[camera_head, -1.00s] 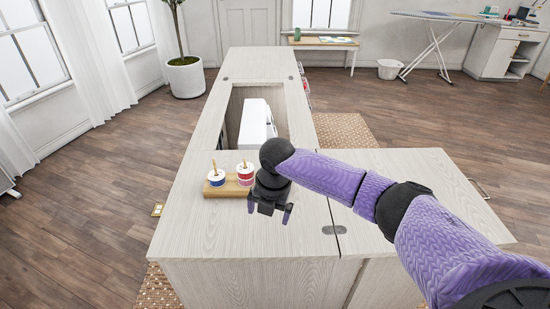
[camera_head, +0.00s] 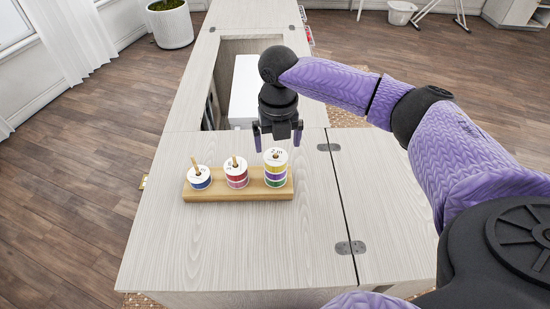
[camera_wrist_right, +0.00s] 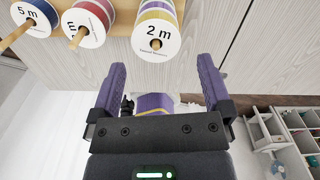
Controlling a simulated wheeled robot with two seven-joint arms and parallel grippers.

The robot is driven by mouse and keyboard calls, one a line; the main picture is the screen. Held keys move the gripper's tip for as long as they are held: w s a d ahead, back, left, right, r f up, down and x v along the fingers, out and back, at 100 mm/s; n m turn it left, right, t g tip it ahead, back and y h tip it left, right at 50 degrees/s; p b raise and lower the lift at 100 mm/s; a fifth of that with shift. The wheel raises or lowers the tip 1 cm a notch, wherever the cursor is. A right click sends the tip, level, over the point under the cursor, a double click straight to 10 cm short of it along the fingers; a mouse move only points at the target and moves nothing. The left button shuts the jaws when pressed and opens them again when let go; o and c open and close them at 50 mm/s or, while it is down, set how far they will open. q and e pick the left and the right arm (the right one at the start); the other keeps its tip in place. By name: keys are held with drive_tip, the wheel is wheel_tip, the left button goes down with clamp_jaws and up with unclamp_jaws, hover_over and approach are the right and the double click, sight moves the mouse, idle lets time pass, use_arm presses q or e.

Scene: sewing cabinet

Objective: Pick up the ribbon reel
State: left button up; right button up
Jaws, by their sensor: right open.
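Ribbon reels stand on pegs of a wooden stand (camera_head: 238,190) on the cabinet top. The left peg holds a blue reel (camera_head: 201,184). The middle one holds red and pink reels (camera_head: 237,182). The right one holds a stack of yellow, purple and green reels (camera_head: 275,175). In the right wrist view the white top of the right stack reads "2 m" (camera_wrist_right: 157,38). My right gripper (camera_head: 278,143) is open and empty, pointing down just behind the right stack. Its fingers also show in the wrist view (camera_wrist_right: 161,76), apart from the reels. My left gripper is out of view.
The cabinet top (camera_head: 240,245) is clear in front of the stand. Behind it is an opening with a white machine (camera_head: 243,92) inside, close to my right gripper. A hinged leaf (camera_head: 385,190) extends to the right.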

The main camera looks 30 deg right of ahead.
sight(276, 154)
wheel_tip(276, 154, down, 6)
drive_tip(key=shift+w+a+r+b, duration=0.15)
drive_tip(key=shift+r+b, duration=0.05)
drive_tip(key=shift+b, duration=0.85)
drive_tip(key=shift+r, duration=0.15)
drive_tip(key=shift+c, duration=0.4)
drive_tip(key=c, duration=1)
wheel_tip(276, 154, up, 10)
drive_tip(key=p, duration=0.4)
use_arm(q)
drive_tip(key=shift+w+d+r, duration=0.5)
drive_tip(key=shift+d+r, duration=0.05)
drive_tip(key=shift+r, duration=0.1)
